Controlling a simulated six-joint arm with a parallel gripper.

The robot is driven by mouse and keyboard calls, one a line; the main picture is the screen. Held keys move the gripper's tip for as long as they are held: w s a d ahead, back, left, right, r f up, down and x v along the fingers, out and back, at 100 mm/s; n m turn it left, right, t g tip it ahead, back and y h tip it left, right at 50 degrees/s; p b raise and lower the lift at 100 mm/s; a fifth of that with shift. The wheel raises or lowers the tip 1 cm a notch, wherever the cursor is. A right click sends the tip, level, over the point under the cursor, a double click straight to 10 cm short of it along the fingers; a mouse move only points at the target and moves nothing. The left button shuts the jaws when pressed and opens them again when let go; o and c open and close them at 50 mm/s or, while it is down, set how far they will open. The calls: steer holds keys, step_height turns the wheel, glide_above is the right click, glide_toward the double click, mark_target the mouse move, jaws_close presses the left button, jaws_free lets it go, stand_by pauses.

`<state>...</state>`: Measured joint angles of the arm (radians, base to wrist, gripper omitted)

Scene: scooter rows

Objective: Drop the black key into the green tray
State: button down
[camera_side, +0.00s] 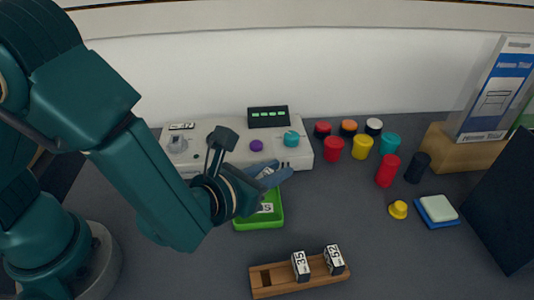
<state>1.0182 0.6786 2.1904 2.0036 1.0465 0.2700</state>
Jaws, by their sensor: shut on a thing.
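The green tray (260,224) lies on the dark table in front of the white console, and a white marked label shows in it. My gripper (276,176) is just above the tray's back part. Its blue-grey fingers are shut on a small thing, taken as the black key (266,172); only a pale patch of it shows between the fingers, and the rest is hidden. I cannot tell whether it touches the tray.
A wooden rack (283,289) in front holds two black, white-labelled blocks (300,266) and has an empty slot at its left. The white console (180,155) stands behind. Several coloured cylinders (387,170), a yellow knob (398,209) and a blue pad (437,222) are at right.

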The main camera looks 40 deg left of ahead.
steer(key=shift+f, duration=0.55)
steer(key=c, duration=0.7)
jaws_free()
steer(key=shift+r, duration=0.55)
steer(key=a+r, duration=1)
steer(key=a, duration=0.1)
steer(key=shift+s+a, duration=0.35)
steer(key=shift+s, duration=0.05)
